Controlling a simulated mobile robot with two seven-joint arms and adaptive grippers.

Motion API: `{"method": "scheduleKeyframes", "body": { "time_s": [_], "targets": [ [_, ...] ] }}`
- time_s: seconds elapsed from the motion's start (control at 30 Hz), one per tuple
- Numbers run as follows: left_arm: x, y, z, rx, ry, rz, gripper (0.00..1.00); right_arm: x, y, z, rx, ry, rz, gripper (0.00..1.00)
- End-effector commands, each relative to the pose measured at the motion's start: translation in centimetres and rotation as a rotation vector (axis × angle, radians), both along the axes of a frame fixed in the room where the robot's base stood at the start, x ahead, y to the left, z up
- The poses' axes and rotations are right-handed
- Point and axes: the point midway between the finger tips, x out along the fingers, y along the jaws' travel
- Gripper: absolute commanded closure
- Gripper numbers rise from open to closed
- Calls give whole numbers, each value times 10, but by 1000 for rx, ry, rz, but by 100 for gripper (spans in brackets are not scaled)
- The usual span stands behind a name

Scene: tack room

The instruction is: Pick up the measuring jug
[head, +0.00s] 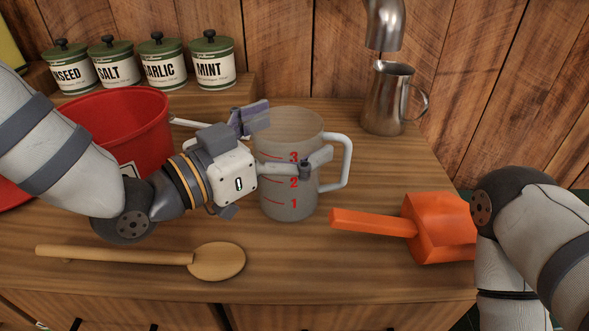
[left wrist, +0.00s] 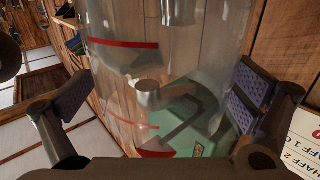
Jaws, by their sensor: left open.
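The measuring jug (head: 288,192) is a translucent grey vessel with red numbers and a pale handle on its right. It stands upright on the wooden counter. My left gripper (head: 283,143) is open at the jug's left side, one finger on the far side and one across the near side. In the left wrist view, the clear jug wall with red marks (left wrist: 125,100) fills the space between the two spread fingers (left wrist: 155,105). I cannot tell whether either finger touches it. My right arm shows at the right edge, but its gripper is out of view.
An orange scoop (head: 440,228) lies right of the jug, and a wooden spoon (head: 217,262) lies in front. A red bucket (head: 125,120) stands left, behind my left arm. A metal pitcher (head: 388,100) stands behind right. Labelled canisters (head: 212,65) line a raised shelf.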

Motion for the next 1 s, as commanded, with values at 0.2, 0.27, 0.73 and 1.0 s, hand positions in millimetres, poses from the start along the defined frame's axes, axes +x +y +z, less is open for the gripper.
{"method": "scheduleKeyframes", "body": {
  "time_s": [0.2,0.27,0.73,1.0],
  "targets": [
    [2,-2,0,0,1,2,0,0,0,0,0,0,0,60],
    [2,-1,0,1,1,2,11,0,0,0,0,0,0,60],
    [2,-1,1,0,0,1,66,0,0,0,0,-1,0,60],
    [-5,-6,46,1,-13,-3,66,12,0,12,0,-42,0,60]
  ]
}}
